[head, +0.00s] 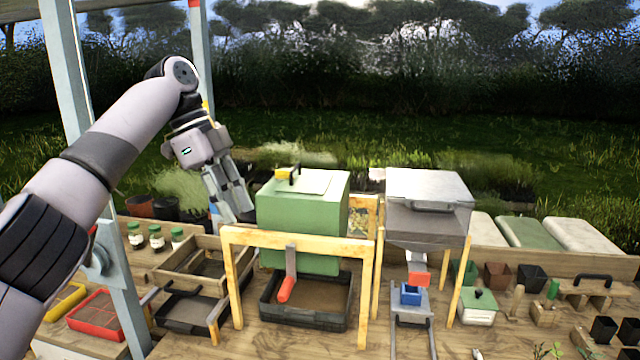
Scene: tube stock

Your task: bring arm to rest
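My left arm comes in from the left edge, rises to a bent elbow at the upper left and then drops. My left gripper (232,216) points down, just left of the green box hopper (303,225) and above the back of the bench. Its fingers look near each other, but their gap is unclear at this angle. I see no object clearly held in it. My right gripper is not in view.
A wooden frame (300,236) holds the green hopper over a black tray (302,325). A grey hopper (428,205) stands to its right. Jars (156,238), a wooden divided box (175,275) and a red tray (95,315) are at left. A pale blue post (125,300) stands near my arm.

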